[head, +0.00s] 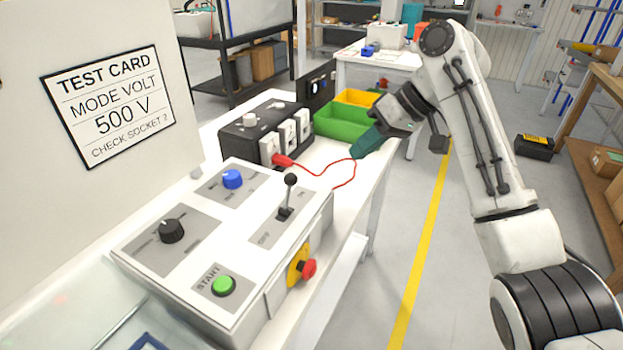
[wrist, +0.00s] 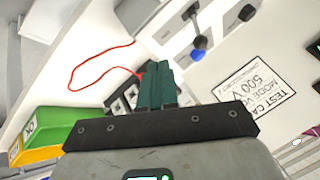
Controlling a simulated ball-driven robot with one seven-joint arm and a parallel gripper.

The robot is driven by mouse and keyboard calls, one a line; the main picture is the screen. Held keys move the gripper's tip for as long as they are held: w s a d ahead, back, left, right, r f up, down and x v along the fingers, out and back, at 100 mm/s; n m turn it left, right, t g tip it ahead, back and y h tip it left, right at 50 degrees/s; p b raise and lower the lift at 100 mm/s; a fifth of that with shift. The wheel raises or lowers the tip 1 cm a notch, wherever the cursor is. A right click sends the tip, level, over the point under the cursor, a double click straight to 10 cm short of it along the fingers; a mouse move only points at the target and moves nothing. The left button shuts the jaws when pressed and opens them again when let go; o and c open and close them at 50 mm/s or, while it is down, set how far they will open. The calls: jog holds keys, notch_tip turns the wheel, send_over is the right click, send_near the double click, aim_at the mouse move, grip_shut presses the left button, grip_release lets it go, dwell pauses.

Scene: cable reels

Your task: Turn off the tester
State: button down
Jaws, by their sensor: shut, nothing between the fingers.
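The tester (head: 205,255) is a white console on the bench in the head view. It has a black-balled lever (head: 287,195) in a plate marked OFF and ON, a blue knob (head: 232,179), a black knob (head: 171,231), a green START button (head: 223,286) and a red stop button (head: 307,268) on yellow. The lever stands nearly upright; I cannot tell which side it is set to. My gripper (head: 362,151), with teal fingers, is shut and empty, beyond and right of the tester. The fingers (wrist: 157,66) and the lever (wrist: 200,43) show apart in the wrist view.
A black socket box (head: 240,135) with a red plug and cable (head: 335,182) stands behind the tester. Green and yellow bins (head: 340,124) are beyond it. A test card (head: 110,108) reads "MODE VOLT 500 V, CHECK SOCKET 2". Open floor lies right of the bench.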

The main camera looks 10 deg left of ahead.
aim_at(288, 194)
jog(key=shift+w+a+r, duration=0.1)
jog(key=shift+w+r, duration=0.1)
jog(key=shift+r, duration=0.9)
jog(key=x, duration=1)
jog(key=shift+s, duration=0.1)
jog(key=shift+s+a+r+p, duration=0.25)
jog(key=shift+s+a+p, duration=0.4)
jog(key=shift+a, duration=0.35)
jog(key=shift+s+a, duration=0.5)
jog(key=shift+a, duration=0.1)
